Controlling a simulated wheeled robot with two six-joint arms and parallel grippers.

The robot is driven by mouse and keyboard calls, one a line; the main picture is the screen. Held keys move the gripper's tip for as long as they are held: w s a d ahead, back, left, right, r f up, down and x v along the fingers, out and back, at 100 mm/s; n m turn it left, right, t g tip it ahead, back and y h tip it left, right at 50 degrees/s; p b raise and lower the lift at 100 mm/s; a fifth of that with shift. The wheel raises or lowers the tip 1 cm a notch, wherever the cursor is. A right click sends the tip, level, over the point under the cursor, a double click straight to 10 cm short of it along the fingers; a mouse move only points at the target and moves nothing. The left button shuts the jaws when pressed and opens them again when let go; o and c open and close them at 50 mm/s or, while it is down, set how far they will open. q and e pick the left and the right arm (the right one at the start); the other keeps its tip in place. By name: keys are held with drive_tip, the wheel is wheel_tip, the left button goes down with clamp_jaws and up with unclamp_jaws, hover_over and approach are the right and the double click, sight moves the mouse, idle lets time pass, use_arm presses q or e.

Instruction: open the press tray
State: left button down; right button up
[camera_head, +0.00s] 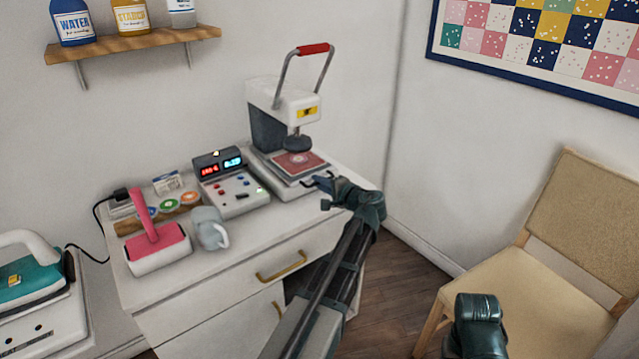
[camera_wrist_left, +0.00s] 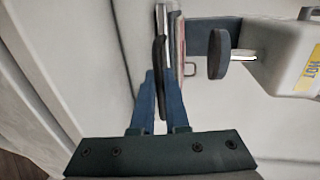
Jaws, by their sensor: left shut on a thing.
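The heat press (camera_head: 283,103) stands on the cabinet top at the back right, its red-handled lever raised. Its press tray (camera_head: 312,173), with a red patterned pad (camera_head: 299,162) on it, lies below the dark round press head (camera_head: 297,143). My left gripper (camera_head: 322,190) is at the tray's front and is shut on its dark handle (camera_head: 308,183). In the left wrist view the dark handle (camera_wrist_left: 159,60) stands between the two blue fingers of the gripper (camera_wrist_left: 158,90), with the tray edge-on behind it. My right gripper is not in view; only part of my right arm shows at the bottom.
A drawer handle (camera_head: 281,266) is below. A chair (camera_head: 540,240) stands right. Floor between is clear.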

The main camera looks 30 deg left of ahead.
use_arm(q)
drive_tip(key=f+v, duration=0.3)
drive_tip(key=v, duration=1.1)
drive_tip(key=shift+s+d, duration=0.2)
drive_tip(key=shift+d, duration=0.4)
drive_tip(key=c, duration=0.9)
unclamp_jaws()
drive_tip(key=shift+c, duration=0.2)
